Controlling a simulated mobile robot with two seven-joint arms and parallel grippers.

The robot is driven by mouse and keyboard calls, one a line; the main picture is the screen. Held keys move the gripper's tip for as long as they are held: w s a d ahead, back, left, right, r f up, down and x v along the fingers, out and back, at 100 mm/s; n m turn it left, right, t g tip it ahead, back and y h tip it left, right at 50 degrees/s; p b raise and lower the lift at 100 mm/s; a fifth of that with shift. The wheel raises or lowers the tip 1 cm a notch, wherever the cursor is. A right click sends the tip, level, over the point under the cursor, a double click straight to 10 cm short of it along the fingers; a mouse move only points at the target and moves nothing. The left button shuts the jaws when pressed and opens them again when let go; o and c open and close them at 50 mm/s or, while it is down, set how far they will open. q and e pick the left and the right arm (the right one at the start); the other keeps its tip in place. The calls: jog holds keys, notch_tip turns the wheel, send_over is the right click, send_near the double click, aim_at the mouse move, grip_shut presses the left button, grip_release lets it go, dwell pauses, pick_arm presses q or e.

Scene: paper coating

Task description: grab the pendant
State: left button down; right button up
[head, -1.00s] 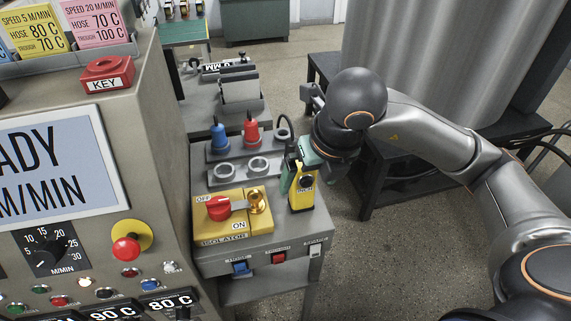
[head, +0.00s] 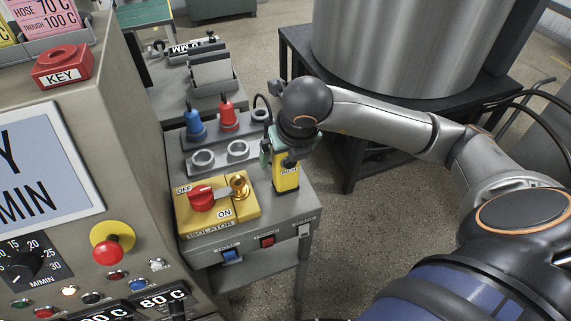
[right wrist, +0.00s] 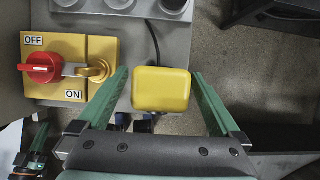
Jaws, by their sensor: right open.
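The yellow pendant (head: 286,176) stands upright at the right edge of the grey console, with a black cable behind it. My right gripper (head: 279,148) is at the upper part of the pendant, coming from above and behind it. In the right wrist view, the yellow top of the pendant (right wrist: 161,90) lies between the two green fingers of my open right gripper (right wrist: 161,74).
The yellow isolator box (head: 217,207) with its red handle sits left of the pendant. Empty grey ring sockets (head: 238,149) and blue and red plugs (head: 228,117) stand behind. A large metal drum (head: 395,45) on a black stand (head: 362,150) is to the right.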

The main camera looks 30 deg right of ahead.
jog(key=shift+x, duration=1.5)
jog(key=shift+c, duration=0.4)
grip_shut()
jog(key=shift+r, duration=0.15)
